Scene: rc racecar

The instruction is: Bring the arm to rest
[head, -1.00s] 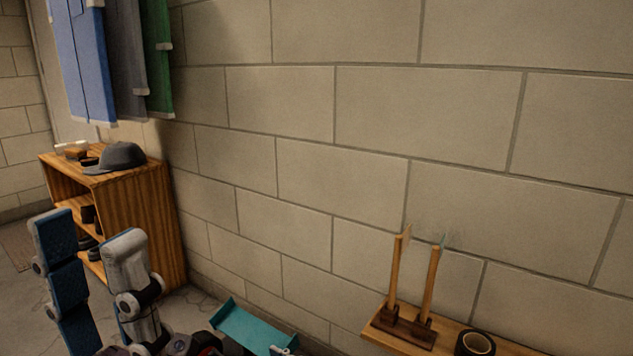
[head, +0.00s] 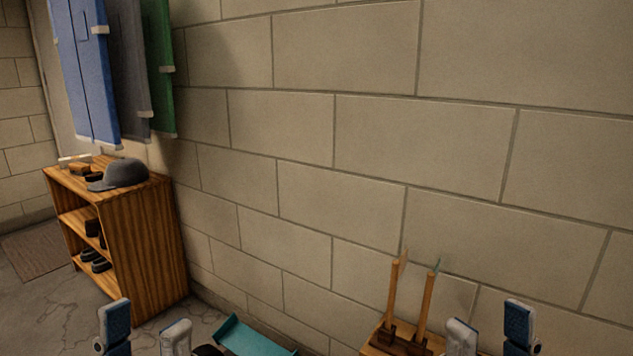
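My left gripper (head: 146,328) shows at the bottom left of the head view. Its two blue, black and white fingers stand up with a clear gap between them, open and empty. My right gripper (head: 489,326) shows at the bottom right, in front of the wooden stand's right side. Its two fingers also stand apart with nothing between them. The lower parts of both grippers and both arms are cut off by the bottom edge.
A wooden shelf (head: 150,240) with a grey cap (head: 120,174) stands at the left, with clothes (head: 85,70) hanging above. A teal panel (head: 252,336) lies low between the grippers. Two upright brushes (head: 394,290) stand on a wooden ledge near my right gripper. A block wall fills the background.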

